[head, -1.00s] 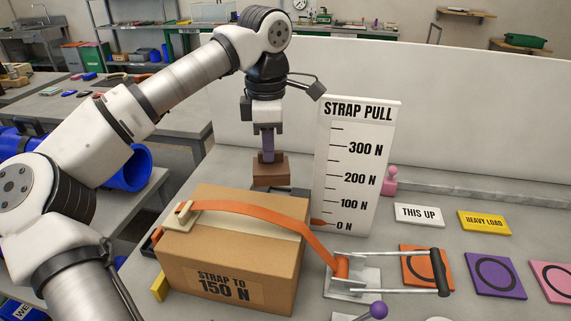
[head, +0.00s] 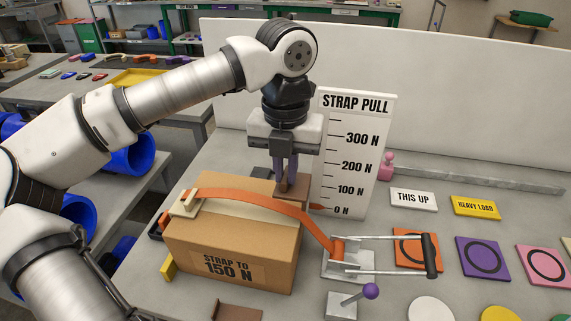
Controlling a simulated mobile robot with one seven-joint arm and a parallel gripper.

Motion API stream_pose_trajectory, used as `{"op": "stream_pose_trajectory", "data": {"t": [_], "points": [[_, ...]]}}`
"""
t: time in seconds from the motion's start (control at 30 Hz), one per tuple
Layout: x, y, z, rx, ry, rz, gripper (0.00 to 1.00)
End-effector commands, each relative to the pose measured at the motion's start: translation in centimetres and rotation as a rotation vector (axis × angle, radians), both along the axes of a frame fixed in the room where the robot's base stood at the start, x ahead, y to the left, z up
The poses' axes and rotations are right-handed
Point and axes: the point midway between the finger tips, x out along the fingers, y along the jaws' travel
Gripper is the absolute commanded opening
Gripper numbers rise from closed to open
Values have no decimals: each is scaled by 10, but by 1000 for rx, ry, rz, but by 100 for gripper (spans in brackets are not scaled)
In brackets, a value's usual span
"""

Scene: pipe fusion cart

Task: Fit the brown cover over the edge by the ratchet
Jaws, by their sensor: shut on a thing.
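My gripper (head: 285,180) has purple fingers and points down, shut on the brown cover (head: 293,187). The cover is at the back right of the cardboard box (head: 232,258), by its top edge on the ratchet side; I cannot tell whether it touches the box. The fingers hide part of it. The orange strap (head: 255,202) runs over the box top and down the right edge to the ratchet (head: 350,262), passing in front of the cover. The ratchet's handle lies out to the right. A cream cover (head: 185,204) sits at the box's left edge under the strap.
The strap pull board (head: 352,150) stands close behind the gripper, its pointer near 0 N. Another brown piece (head: 237,312) lies at the front edge of view. A purple-knobbed lever (head: 370,291) stands before the ratchet. Signs and coloured tiles lie right.

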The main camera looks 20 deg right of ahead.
Motion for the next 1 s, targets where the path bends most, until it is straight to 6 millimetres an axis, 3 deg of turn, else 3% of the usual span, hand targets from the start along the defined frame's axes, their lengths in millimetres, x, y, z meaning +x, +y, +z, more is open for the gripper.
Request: {"op": "stream_pose_trajectory", "data": {"t": [1.0], "points": [[0,0,-76,2,-1,-2,0]]}}
